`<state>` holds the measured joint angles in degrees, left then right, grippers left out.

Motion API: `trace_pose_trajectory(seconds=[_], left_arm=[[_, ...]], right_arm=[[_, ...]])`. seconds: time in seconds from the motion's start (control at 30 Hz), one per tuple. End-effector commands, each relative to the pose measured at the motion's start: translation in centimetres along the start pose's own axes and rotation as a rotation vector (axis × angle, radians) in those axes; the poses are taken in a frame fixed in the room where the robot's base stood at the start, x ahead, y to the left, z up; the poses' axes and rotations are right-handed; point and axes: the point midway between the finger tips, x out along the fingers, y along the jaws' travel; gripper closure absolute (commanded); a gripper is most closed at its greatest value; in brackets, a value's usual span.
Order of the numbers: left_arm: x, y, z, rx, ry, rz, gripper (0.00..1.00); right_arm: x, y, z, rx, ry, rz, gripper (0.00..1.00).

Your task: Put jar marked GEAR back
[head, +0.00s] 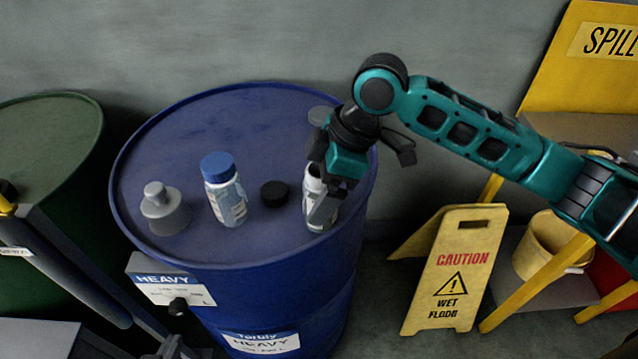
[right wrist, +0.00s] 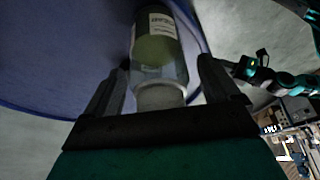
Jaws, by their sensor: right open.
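A small clear jar with a white label (head: 318,186) stands uncapped on the blue drum's top, near its right side. The right wrist view shows this jar (right wrist: 158,50) with greenish contents and its pale neck toward me; I cannot read its label. My right gripper (head: 322,200) is open around the jar, one finger on each side, with gaps visible in the right wrist view. Another jar with a blue cap (head: 226,198) stands to the left; its label is too small to read. My left gripper (right wrist: 262,56) is small and dark in the right wrist view, its jaws unclear.
The blue drum (head: 240,120) also bears a black cap (head: 274,193), a grey funnel (head: 163,212) and a grey round piece (head: 320,115) partly behind my right gripper. A green drum (head: 45,140) stands left. A yellow caution sign (head: 455,268) and yellow-framed shelf stand right.

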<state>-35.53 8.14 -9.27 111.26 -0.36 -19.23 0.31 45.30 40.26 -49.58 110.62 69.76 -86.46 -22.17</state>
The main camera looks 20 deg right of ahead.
Motion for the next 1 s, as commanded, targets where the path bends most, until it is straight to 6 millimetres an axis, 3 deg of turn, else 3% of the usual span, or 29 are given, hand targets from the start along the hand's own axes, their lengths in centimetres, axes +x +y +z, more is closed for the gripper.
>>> trace_pose_trajectory(seconds=[0.17,0.27,0.7,1.0], left_arm=[[0.0,0.0,0.3,-0.001,-0.005,0.0,1.0],[-0.2,0.1,0.2,-0.001,-0.007,0.001,1.0],[-0.9,0.1,-0.7,-0.001,-0.009,0.002,1.0],[-1.0,0.1,-0.8,-0.001,-0.009,0.002,1.0]], right_arm=[[-0.3,0.0,-0.1,-0.001,0.001,0.002,0.11],[-1.6,0.1,-0.2,0.001,0.002,0.003,0.11],[-10.4,0.1,-0.2,0.0,0.001,0.003,0.11],[-12.3,0.0,-0.1,0.001,0.0,-0.001,0.11]])
